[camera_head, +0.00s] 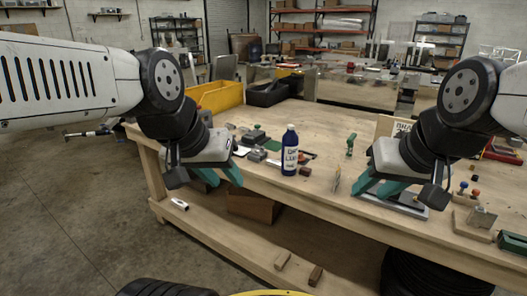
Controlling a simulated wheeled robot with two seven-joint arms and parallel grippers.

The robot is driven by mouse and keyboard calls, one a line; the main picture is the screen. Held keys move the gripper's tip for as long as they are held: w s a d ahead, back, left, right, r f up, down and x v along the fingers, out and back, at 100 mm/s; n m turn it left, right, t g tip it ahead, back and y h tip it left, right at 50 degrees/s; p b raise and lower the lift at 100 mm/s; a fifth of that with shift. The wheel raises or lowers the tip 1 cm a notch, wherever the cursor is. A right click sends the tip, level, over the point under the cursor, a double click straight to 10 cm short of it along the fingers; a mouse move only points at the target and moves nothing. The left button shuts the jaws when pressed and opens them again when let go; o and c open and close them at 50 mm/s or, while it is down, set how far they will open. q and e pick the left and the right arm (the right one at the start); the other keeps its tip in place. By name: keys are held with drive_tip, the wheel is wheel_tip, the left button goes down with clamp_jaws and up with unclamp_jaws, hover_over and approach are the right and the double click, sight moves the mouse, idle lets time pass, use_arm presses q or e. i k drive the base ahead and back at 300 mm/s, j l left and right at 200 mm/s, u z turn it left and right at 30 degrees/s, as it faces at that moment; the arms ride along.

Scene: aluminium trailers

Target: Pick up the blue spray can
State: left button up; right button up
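A dark blue bottle-like container (290,152) with a white label stands upright on the wooden workbench (310,188), near its front edge and between my two grippers. It is the only blue can-like thing I see. My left gripper (222,181) has teal fingers spread apart and hangs to the left of the container, at the bench's front edge, apart from it. My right gripper (368,191) also has its teal fingers apart, to the right of the container, over a grey plate. Both look empty.
Small tools and a green item (254,136) lie left of the container. A green upright tool (351,144) stands to its right. A yellow bin (216,97) and a black bin (268,93) are at the back left. Blocks lie on the lower shelf.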

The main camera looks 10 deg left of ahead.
sight(290, 140)
drive_tip(key=i+l+u, duration=0.25)
drive_tip(key=i+u, duration=0.2)
drive_tip(key=i+l+u, duration=0.25)
drive_tip(key=l+u, duration=0.2)
